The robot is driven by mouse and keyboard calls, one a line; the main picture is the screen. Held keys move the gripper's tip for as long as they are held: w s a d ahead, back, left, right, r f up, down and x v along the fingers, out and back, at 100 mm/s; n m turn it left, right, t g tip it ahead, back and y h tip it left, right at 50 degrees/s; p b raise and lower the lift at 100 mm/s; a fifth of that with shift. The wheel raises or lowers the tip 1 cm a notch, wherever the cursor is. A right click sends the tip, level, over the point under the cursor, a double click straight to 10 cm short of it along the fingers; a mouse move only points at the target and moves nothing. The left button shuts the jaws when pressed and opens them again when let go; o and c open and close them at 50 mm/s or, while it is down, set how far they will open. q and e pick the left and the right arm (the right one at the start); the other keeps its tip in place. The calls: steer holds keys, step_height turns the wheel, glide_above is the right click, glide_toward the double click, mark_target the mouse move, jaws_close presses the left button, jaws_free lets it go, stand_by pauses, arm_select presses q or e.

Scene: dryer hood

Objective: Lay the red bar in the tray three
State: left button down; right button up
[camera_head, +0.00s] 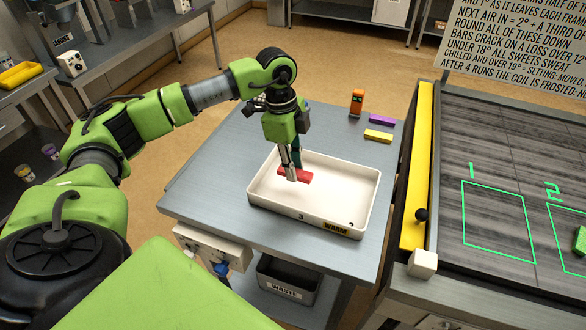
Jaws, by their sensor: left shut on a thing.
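The red bar (300,175) is at the left part of the white tray (340,214), whose front wall bears a 3 and a "WARM" label. My left gripper (292,174) points down over the tray and is shut on the red bar. I cannot tell whether the bar touches the tray floor. The rest of the tray floor looks empty. My right gripper is not in view.
Behind the tray on the grey table (215,170) are an orange device (357,102), a purple bar (381,119) and a yellow bar (378,136). A dark panel with green numbered outlines (498,222) stands right, beyond a yellow rail (418,165). A waste bin (285,292) sits below.

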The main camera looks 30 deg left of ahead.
mark_target(293, 184)
arm_select(q)
steer(key=shift+w+a+f, duration=0.4)
steer(key=shift+w+f, duration=0.05)
steer(key=shift+f, duration=0.2)
step_height(293, 184, down, 3)
steer(key=shift+w+a+f+p, duration=0.1)
steer(key=shift+a+p, duration=0.05)
steer(key=shift+p, duration=0.45)
steer(key=shift+f, duration=0.2)
steer(key=shift+f, duration=0.1)
steer(key=shift+f, duration=0.1)
steer(key=c, duration=1.8)
jaws_free()
